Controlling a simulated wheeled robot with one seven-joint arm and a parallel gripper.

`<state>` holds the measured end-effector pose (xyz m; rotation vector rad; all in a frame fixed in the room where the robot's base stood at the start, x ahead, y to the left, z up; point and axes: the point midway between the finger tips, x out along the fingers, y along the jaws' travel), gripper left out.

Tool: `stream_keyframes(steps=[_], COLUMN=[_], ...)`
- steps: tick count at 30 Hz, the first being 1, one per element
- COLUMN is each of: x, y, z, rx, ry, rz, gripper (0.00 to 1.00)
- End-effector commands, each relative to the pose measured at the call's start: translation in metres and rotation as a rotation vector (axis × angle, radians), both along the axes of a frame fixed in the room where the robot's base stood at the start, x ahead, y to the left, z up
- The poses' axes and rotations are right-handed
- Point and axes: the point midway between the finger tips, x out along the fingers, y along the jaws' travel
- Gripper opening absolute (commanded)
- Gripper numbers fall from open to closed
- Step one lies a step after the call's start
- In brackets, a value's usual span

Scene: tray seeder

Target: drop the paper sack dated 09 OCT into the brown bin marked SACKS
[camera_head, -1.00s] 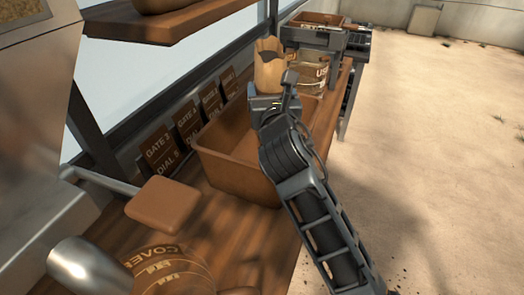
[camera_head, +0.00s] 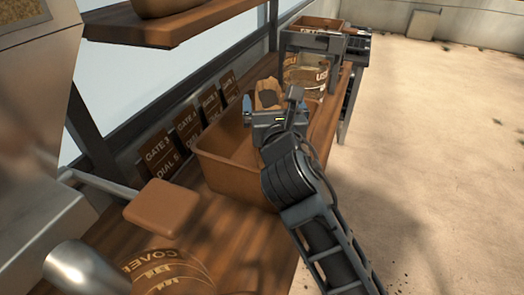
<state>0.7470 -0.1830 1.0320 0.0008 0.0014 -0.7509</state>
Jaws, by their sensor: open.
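The tan paper sack (camera_head: 268,93) shows its open, crinkled top just beyond my gripper (camera_head: 273,104). Its lower part is hidden behind the gripper, and no date is readable on it. My gripper is open, its two fingers apart on either side of the sack. The brown bin (camera_head: 228,172) stands on the wooden bench, its open top just below and left of my gripper. Its far right end is hidden by my arm, and no SACKS mark shows. I cannot tell whether the sack is inside the bin or rests on anything.
Dark signs (camera_head: 160,152) reading GATE and DIAL lean along the wall behind the bin. A brown paddle-like block (camera_head: 165,208) and a round COVER container (camera_head: 165,270) are in front. A US-marked clear container (camera_head: 308,75) stands beyond. Open floor lies right.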

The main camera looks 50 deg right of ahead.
Motion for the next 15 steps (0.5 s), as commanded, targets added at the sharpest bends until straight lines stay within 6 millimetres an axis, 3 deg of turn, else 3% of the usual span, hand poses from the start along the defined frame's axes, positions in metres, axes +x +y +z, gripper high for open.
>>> stream_keyframes(steps=[6, 15], x=[-0.022, -0.028], y=[0.021, 0.026], z=[-0.001, 0.000], rx=[-0.001, -0.001], ry=[-0.001, -0.001], rz=[0.001, 0.000], gripper=[1.00, 1.00])
